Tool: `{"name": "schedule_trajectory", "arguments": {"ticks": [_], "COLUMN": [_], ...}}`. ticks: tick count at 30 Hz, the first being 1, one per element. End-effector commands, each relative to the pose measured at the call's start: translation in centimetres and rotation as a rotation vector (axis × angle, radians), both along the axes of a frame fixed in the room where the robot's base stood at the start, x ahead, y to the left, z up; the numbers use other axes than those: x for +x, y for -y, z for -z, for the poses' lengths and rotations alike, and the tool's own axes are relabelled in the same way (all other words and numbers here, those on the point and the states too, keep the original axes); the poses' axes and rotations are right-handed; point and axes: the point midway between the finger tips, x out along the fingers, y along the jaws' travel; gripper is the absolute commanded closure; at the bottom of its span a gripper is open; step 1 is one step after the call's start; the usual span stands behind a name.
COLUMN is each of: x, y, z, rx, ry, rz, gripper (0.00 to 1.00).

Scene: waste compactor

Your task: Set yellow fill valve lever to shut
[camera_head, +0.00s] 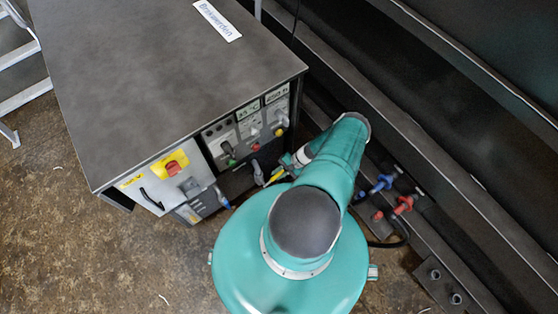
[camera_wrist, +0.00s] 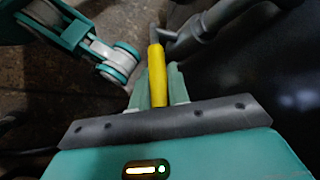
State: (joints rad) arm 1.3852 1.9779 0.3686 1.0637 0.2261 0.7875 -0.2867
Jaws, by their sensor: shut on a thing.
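The yellow fill valve lever (camera_wrist: 157,72) stands upright in the middle of the wrist view, its lower end between my fingers. My gripper (camera_wrist: 160,85) is shut on it, with one pale green finger on each side. A grey metal pipe or valve body (camera_wrist: 190,38) is beside the lever's upper end. In the head view a small piece of the yellow lever (camera_head: 277,175) shows at the end of my arm, below the front of the grey cabinet. My fingers are mostly hidden there by the arm.
The grey control cabinet (camera_head: 170,75) has switches and a red-and-yellow emergency stop (camera_head: 173,167) on its front. Blue (camera_head: 382,183) and red (camera_head: 404,204) valve handles are right of my arm, beside dark rails. Open floor (camera_head: 110,255) is at lower left.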

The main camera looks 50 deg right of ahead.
Motion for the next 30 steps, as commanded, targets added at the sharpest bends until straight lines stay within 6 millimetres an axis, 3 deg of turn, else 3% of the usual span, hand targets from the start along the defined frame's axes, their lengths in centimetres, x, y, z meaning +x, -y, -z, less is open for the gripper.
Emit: {"name": "schedule_trajectory", "arguments": {"ticks": [18, 19, 22, 30], "x": [0.06, 0.06, 0.04, -0.01], "y": [0.01, 0.01, 0.09, 0.31], "z": [-0.04, -0.04, -0.03, 0.0], "rx": [0.025, 0.025, 0.023, 0.018], "ry": [0.005, 0.005, 0.005, 0.004], "rz": [-0.003, -0.003, -0.002, -0.001], "gripper": [1.0, 0.81, 0.61, 0.61]}}
